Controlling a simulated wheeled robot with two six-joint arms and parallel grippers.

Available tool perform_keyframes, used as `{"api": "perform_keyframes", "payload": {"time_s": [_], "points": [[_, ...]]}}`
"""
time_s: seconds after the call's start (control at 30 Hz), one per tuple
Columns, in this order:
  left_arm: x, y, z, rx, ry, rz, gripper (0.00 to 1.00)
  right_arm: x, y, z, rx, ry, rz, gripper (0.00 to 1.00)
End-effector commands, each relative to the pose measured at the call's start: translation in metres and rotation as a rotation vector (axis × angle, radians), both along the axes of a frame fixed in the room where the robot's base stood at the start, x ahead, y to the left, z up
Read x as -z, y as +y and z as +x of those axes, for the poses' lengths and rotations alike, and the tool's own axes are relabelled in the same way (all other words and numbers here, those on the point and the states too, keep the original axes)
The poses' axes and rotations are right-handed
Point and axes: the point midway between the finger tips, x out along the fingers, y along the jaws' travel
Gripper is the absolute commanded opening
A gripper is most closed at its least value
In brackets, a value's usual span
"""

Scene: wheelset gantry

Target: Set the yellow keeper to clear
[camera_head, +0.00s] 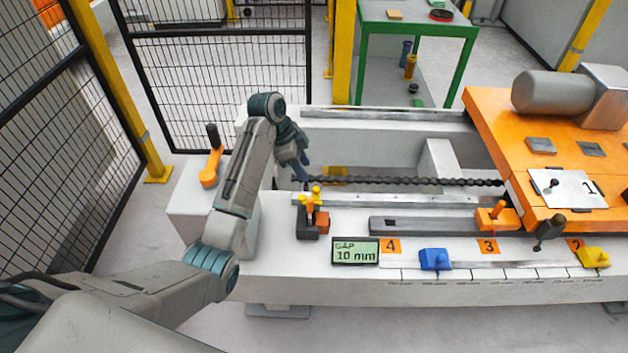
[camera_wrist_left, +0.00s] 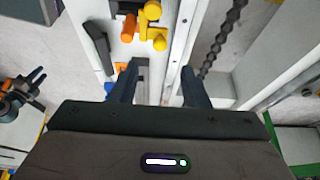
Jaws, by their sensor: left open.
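Small yellow parts with round ends (camera_head: 316,194), which look like the yellow keeper, stand beside a black angle bracket (camera_head: 308,224) and an orange block at the left end of the rail. In the left wrist view the yellow piece (camera_wrist_left: 152,12) shows at the top, past the fingers, next to an orange pin (camera_wrist_left: 129,27). My left gripper (camera_head: 301,180) is above the bed, just behind and left of these parts. In the left wrist view my left gripper (camera_wrist_left: 158,76) has its fingers apart with nothing between them. Whether it touches anything is unclear. My right gripper is not visible.
A dark chain or screw (camera_head: 410,181) runs right to the orange carriage (camera_head: 485,110). A display (camera_head: 355,252) reads GAP 10 mm. A blue block (camera_head: 435,259) and a yellow block (camera_head: 594,257) sit on the front scale. An orange lever (camera_head: 211,166) stands at left; mesh fencing is behind.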

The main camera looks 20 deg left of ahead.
Motion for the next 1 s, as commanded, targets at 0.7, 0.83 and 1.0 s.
{"api": "perform_keyframes", "payload": {"time_s": [0.7, 0.83, 1.0], "points": [[0.076, -0.031, 0.008, -0.001, 0.001, 0.0, 0.42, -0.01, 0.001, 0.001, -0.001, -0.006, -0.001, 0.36], [0.076, -0.03, 0.008, -0.001, 0.002, 0.001, 0.42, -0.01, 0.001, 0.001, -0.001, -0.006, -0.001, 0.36], [0.076, -0.03, 0.008, -0.001, 0.001, 0.001, 0.08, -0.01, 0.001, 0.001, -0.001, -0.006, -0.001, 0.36]]}}
